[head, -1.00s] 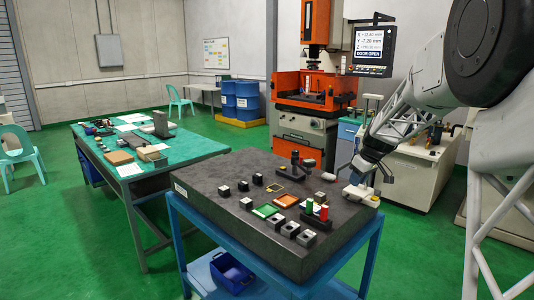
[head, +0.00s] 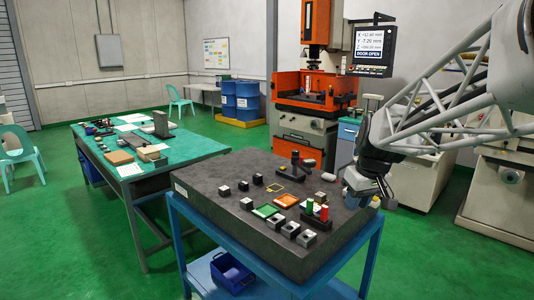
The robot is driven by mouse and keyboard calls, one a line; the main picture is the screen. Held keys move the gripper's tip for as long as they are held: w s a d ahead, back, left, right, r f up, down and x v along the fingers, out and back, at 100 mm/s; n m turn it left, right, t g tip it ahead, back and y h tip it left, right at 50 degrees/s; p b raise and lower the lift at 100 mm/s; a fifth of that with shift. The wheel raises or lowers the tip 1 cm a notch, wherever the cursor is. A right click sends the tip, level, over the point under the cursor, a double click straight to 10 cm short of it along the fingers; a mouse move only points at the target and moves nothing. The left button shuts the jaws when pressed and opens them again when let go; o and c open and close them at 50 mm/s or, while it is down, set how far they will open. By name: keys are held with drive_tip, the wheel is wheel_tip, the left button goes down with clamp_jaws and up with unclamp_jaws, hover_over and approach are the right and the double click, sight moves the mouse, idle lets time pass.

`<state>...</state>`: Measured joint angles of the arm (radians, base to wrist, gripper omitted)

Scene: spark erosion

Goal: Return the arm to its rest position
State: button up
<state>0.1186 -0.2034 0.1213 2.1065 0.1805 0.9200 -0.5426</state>
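My arm reaches in from the right in the head view, its pale lattice link running down to a dark wrist. My gripper (head: 378,194) is at the right end of the dark slab-topped table (head: 215,203), near its far right corner. The gripper is small and dark here, and I cannot tell whether its fingers are open or shut. No held thing can be made out. The wrist and gripper hide part of the table's right end.
A dark fixture (head: 296,170) stands behind. The orange machine (head: 312,92) and monitor (head: 371,48) are farther back. The green-topped table (head: 95,165) is left.

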drive_tip(key=s+a+f+m, duration=0.2)
drive_tip(key=s, duration=1.1)
drive_tip(key=s+a+f+m+h, duration=0.1)
drive_tip(key=s+f+m, duration=0.1)
drive_tip(key=s, duration=1.2)
drive_tip(key=shift+s+a+f+h, duration=0.3)
drive_tip(key=shift+a+f, duration=0.1)
drive_tip(key=shift+f, duration=0.35)
drive_tip(key=shift+w, duration=0.1)
